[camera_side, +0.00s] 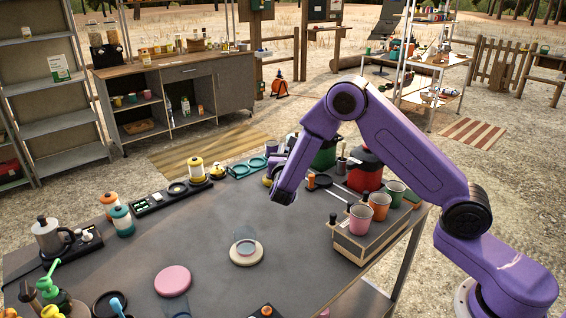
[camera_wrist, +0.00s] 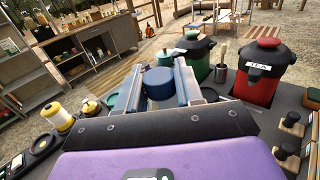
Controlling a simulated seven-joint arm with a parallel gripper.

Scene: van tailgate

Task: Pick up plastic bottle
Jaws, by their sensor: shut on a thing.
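In the wrist view, a dark blue round-topped thing, which looks like the cap of the plastic bottle (camera_wrist: 159,84), sits between the two fingers of my gripper (camera_wrist: 157,76). The fingers lie against its sides, and my gripper is shut on it. The lower part of the bottle is hidden behind the fingers and the dark hand plate. In the side view my gripper (camera_side: 275,166) is low over the far side of the grey table, and the bottle cannot be made out clearly there. I cannot tell whether it touches the table.
A green canister (camera_wrist: 196,56) and a red canister (camera_wrist: 259,76) stand close on the right. A wooden rack with several cups (camera_side: 349,245) is at the table's right edge. Yellow-topped jars (camera_side: 197,171) stand on the left. The table's middle holds a glass (camera_side: 245,246) and a pink disc (camera_side: 173,280).

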